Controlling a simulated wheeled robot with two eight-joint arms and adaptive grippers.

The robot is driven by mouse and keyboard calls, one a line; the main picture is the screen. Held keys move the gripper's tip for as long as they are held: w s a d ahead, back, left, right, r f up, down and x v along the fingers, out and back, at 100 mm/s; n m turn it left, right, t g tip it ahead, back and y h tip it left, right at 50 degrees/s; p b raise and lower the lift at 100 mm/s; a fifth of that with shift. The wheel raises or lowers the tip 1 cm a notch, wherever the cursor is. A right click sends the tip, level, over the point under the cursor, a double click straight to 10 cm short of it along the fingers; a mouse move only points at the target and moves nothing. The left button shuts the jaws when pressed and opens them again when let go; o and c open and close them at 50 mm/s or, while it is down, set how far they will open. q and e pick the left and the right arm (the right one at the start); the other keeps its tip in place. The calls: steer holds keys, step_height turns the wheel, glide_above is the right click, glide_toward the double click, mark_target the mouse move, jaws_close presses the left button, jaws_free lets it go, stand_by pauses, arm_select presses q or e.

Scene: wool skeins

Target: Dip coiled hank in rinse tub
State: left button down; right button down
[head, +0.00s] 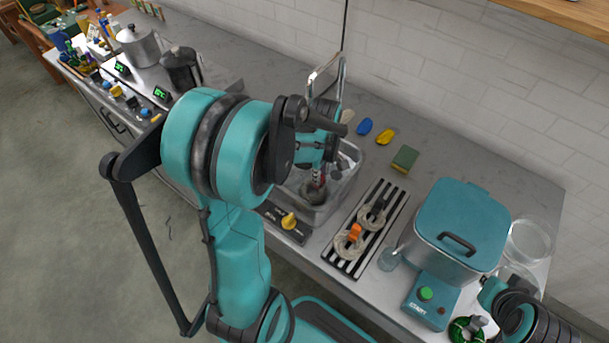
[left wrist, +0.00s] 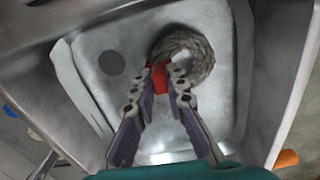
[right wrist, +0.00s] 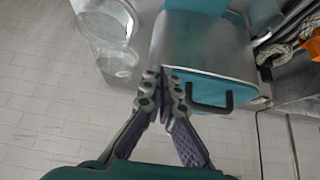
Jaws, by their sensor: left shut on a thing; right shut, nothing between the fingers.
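A grey coiled hank (left wrist: 192,48) with a red tag (left wrist: 159,82) is inside the metal rinse tub (left wrist: 246,75). My left gripper (left wrist: 160,70) is shut on the red tag and reaches down into the tub, with the coil just beyond the fingertips. I cannot tell how deep the hank sits in any water. In the head view the tub (head: 347,189) is partly hidden by my left arm, and the hank (head: 314,194) shows below the gripper (head: 318,175). My right gripper (right wrist: 162,73) is shut and empty above the lidded teal-and-steel pot (right wrist: 205,45).
A striped rack (head: 388,214) right of the tub holds coiled hanks with orange and black tags. A green sponge (head: 405,158) and blue (head: 364,127) and yellow (head: 385,137) pieces lie behind. Glass bowls (head: 530,240) stand beside the pot. A tap (head: 325,72) rises behind the tub.

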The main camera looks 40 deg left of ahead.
stand_by(0.4)
arm_select(q)
steer(key=shift+d+r+p, duration=0.3)
steer(key=shift+d+r, duration=0.05)
steer(key=shift+d, duration=0.3)
step_height(320, 180, up, 13)
steer(key=p, duration=1)
steer(key=shift+r, duration=0.15)
stand_by(1.0)
step_height(320, 180, up, 3)
steer(key=p, duration=0.2)
steer(key=shift+p, duration=0.35)
stand_by(0.3)
